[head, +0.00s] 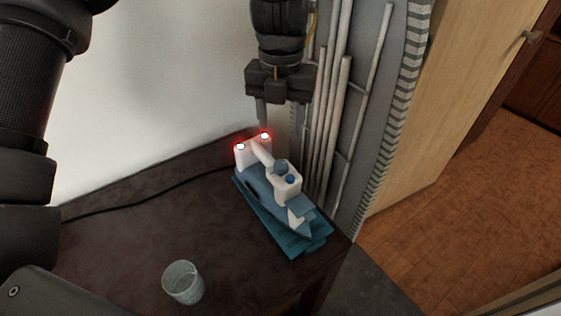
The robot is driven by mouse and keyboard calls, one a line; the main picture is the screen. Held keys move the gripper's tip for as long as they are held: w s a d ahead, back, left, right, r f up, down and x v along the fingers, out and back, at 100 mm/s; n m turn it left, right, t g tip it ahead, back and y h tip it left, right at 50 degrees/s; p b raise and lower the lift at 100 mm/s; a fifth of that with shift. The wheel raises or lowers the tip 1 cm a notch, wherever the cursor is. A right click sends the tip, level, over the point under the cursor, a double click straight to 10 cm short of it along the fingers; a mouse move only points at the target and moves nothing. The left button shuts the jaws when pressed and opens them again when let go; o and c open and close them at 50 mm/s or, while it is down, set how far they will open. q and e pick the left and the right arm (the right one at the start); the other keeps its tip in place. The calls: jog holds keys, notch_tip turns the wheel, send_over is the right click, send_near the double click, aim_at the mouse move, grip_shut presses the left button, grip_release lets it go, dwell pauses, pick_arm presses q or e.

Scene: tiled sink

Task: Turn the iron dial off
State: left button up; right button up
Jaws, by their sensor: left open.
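A white and blue iron (262,190) rests on a teal base (299,245) on the dark table. A round grey-blue knob (281,167), which looks like the dial, sits on top near its middle. I cannot read its setting. Two lights on the iron's far end, one on the left (240,146) and one on the right (265,135), glow red. My left gripper (281,124) points down at the iron's far end. Its fingers are apart with nothing between them, and its left finger is close to the right red light; contact cannot be told. My right gripper is not in view.
A clear glass (183,283) stands at the table's front. A black cord (140,196) runs along the wall side. Vertical pipes (335,110) stand just behind and right of the iron.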

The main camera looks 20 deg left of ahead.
aim_at(281, 164)
pick_arm(q)
notch_tip(281, 164, down, 11)
jog(key=shift+r+b, duration=0.1)
jog(key=shift+b, duration=0.5)
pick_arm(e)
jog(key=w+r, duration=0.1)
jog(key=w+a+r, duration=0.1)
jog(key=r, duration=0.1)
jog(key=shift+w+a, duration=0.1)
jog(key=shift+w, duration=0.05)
pick_arm(q)
jog(key=c, duration=1)
